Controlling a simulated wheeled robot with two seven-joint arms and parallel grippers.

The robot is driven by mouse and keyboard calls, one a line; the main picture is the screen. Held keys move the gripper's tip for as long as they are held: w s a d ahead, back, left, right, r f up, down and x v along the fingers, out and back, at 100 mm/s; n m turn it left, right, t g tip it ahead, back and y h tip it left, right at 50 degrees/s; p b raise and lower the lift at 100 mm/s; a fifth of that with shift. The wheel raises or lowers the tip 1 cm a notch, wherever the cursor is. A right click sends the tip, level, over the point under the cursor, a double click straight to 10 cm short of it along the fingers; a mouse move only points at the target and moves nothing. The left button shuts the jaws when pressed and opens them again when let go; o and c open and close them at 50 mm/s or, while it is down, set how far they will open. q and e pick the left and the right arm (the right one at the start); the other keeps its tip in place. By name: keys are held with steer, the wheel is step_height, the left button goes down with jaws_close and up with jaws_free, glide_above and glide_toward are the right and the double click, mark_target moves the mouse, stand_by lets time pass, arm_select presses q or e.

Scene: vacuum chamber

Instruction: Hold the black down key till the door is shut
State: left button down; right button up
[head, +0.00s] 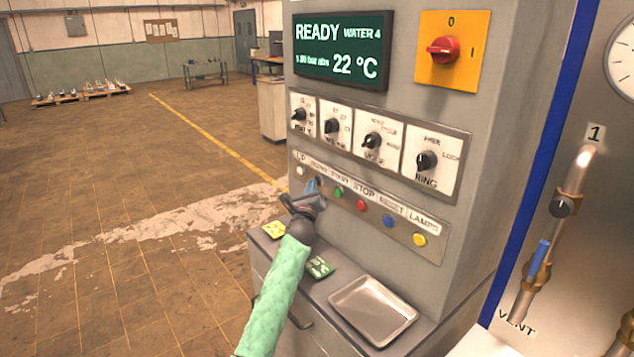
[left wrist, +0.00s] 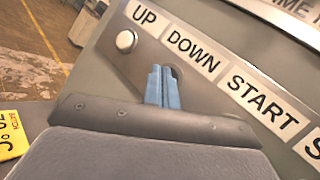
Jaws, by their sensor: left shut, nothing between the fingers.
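The key row on the grey cabinet has a white UP key (left wrist: 126,41), and it also shows in the head view (head: 300,170). My left gripper (head: 313,185) is shut and empty, its blue fingertips (left wrist: 162,86) at the panel under the DOWN label (left wrist: 193,51). The black down key is almost wholly hidden behind the fingertips; only a dark edge (left wrist: 177,73) shows beside them. I cannot tell whether the tips touch it or press it in. The door is in neither view. My right gripper is not in view.
Right of the fingertips are a green START key (head: 339,192), a red STOP key (head: 361,206), a blue key (head: 388,221) and a yellow key (head: 419,240). Four-knob panel above: knobs (head: 372,140). A metal tray (head: 372,310) lies on the ledge below.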

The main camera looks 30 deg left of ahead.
arm_select(q)
steer(key=shift+s+a, duration=0.25)
steer(key=shift+s, duration=0.3)
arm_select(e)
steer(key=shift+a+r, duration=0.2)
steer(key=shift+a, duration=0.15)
arm_select(q)
steer(key=shift+s+a+p, duration=0.3)
steer(key=shift+s, duration=0.45)
steer(key=shift+s+a+p, duration=0.3)
steer(key=shift+s+a, duration=0.05)
steer(key=shift+s, duration=0.45)
steer(key=shift+s+a+p, duration=0.3)
steer(key=shift+s, duration=0.45)
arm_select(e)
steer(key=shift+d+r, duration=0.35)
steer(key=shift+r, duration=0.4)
